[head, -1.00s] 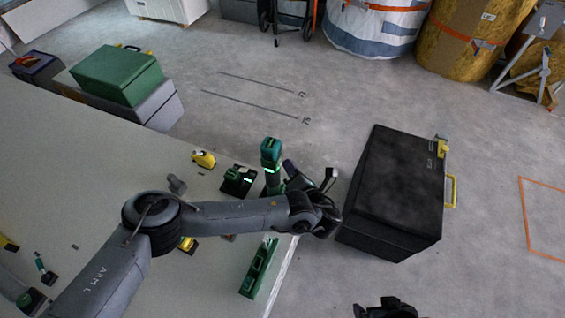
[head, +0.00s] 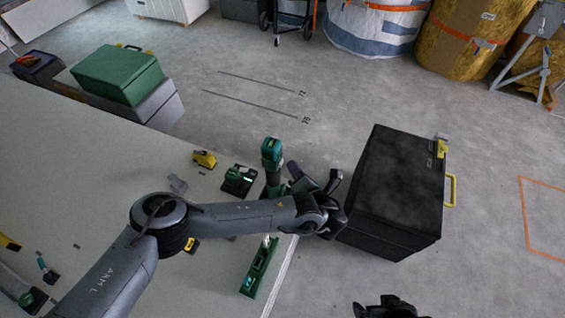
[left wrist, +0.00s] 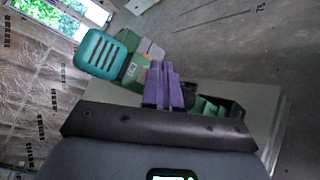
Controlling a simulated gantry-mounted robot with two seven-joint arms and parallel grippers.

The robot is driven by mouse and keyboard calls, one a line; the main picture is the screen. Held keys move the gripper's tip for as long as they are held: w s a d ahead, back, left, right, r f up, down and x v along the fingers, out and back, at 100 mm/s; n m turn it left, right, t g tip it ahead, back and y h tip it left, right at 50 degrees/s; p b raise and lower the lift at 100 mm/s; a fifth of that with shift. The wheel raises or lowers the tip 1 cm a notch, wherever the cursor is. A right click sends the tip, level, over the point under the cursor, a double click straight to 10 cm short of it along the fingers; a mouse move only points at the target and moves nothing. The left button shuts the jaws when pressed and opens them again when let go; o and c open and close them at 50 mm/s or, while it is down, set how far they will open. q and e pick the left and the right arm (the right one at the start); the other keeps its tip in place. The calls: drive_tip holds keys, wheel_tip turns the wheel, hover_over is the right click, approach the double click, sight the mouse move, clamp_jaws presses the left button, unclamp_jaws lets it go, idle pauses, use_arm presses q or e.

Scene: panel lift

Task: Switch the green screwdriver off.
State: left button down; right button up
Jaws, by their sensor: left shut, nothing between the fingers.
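The green screwdriver (head: 271,153) stands upright near the right edge of the table, with its teal end up. No bright green glow shows on its body now. In the left wrist view a teal slotted end (left wrist: 103,54), which looks like the screwdriver's, is left of the fingers. My left gripper (head: 293,168) is just right of the screwdriver, with a small apparent gap. In the left wrist view its purple fingers (left wrist: 162,86) are together and empty. A dark part at the bottom edge of the head view looks like my right gripper (head: 388,308); its fingers are unclear.
A green-black device (head: 238,180) and a yellow tool (head: 204,159) stand left of the screwdriver. A green level-like tool (head: 259,267) lies near the table (head: 110,150) edge. A large black case (head: 392,190) is close on the right. Open floor lies behind.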

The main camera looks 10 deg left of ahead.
use_arm(q)
drive_tip(key=d, duration=0.2)
drive_tip(key=s+d, duration=0.1)
drive_tip(key=d, duration=0.2)
drive_tip(key=shift+s+d, duration=0.25)
drive_tip(key=shift+d, duration=0.05)
idle(0.4)
